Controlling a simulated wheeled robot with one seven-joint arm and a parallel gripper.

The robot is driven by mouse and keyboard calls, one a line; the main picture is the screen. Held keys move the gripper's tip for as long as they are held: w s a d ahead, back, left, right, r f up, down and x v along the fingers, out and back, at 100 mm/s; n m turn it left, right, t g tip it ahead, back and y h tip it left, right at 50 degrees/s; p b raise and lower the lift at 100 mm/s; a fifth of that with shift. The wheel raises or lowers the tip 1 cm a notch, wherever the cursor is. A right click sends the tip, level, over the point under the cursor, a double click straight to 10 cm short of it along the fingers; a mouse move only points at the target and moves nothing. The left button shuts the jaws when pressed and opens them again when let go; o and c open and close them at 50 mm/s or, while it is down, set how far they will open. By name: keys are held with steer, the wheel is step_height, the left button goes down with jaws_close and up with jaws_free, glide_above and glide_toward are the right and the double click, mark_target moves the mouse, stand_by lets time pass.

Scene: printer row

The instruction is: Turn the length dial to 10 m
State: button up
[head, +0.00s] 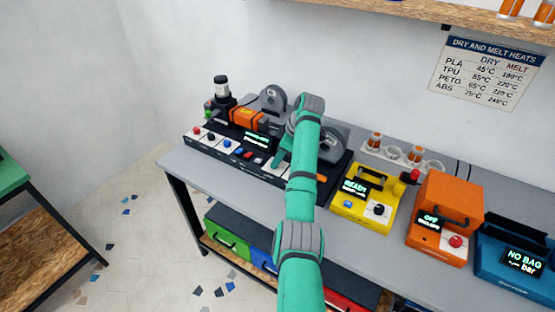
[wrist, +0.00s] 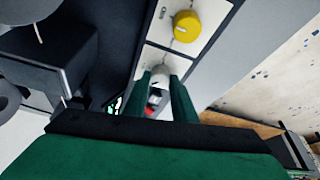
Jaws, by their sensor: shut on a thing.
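The long black machine with a pale front panel (head: 222,146) stands at the back left of the bench and carries a row of coloured buttons and knobs. My gripper (head: 277,163) is down at the right part of this panel. A red part (wrist: 153,100) shows between the fingers.
The machine's small green-lit display (head: 257,138) is too small to read. A yellow device (head: 365,197), an orange device (head: 443,218) and a blue device (head: 515,258) stand to the right along the bench. Coloured drawers (head: 228,243) are below.

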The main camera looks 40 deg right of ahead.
steer(key=n+g, duration=0.1)
steer(key=n, duration=0.2)
steer(key=shift+d+y, duration=0.1)
steer(key=shift+y, duration=0.3)
steer(key=shift+w+n+g+y, duration=0.1)
steer(key=shift+n+g+y, duration=0.3)
steer(key=shift+n, duration=1)
steer(key=shift+f+n, duration=0.1)
steer(key=shift+n, duration=0.3)
steer(key=o, duration=1)
steer(key=shift+w, duration=0.1)
